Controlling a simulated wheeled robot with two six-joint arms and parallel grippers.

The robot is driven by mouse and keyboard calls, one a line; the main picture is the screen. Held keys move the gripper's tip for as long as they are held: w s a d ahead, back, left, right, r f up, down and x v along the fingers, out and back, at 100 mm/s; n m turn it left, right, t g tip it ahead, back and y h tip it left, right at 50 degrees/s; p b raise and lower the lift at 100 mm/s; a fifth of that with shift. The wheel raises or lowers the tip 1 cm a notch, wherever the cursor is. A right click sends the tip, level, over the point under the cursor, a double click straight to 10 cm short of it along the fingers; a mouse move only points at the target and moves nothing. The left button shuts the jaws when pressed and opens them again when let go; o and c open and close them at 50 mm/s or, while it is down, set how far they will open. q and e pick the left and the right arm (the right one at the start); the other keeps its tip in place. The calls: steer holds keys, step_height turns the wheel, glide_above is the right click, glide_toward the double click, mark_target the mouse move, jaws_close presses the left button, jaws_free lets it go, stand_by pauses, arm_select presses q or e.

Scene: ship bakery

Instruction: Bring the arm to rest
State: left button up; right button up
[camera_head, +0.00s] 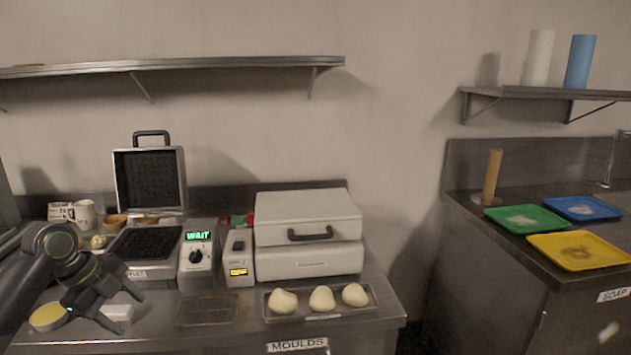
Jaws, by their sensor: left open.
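My left gripper (112,310) is at the lower left, above the front left part of the steel counter. Its jaws are open, and I see nothing between them. My left arm (40,270) comes in from the left edge and is bent at the wrist. My right gripper does not show.
An open waffle iron (150,182) stands behind the gripper, its display reading WAIT. A closed white press (305,220) stands right of it. A tray (375,312) with three dough balls and a wire rack (208,311) lie in front. A yellow-topped round tub (47,317) sits left.

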arm_select(q)
steer(key=s+d+f+n+y, duration=0.1)
steer(key=s+d+f+n, duration=0.5)
steer(key=f, duration=0.5)
steer(key=s+d+f+n+y, duration=0.1)
steer(key=s+d+f+n, duration=0.2)
steer(key=s+f, duration=0.65)
steer(key=s+d+f+n+y, duration=0.2)
steer(key=s+d+n+y, duration=0.1)
steer(key=s+n, duration=1.05)
step_height(320, 180, down, 23)
steer(key=s+a+m, duration=0.2)
steer(key=s+d+f+g, duration=0.1)
steer(key=s+f+g, duration=0.1)
steer(key=s+f, duration=1.3)
steer(key=shift+s+d+f+h, duration=0.2)
steer(key=shift+d+f+h, duration=0.2)
steer(key=shift+f, duration=0.5)
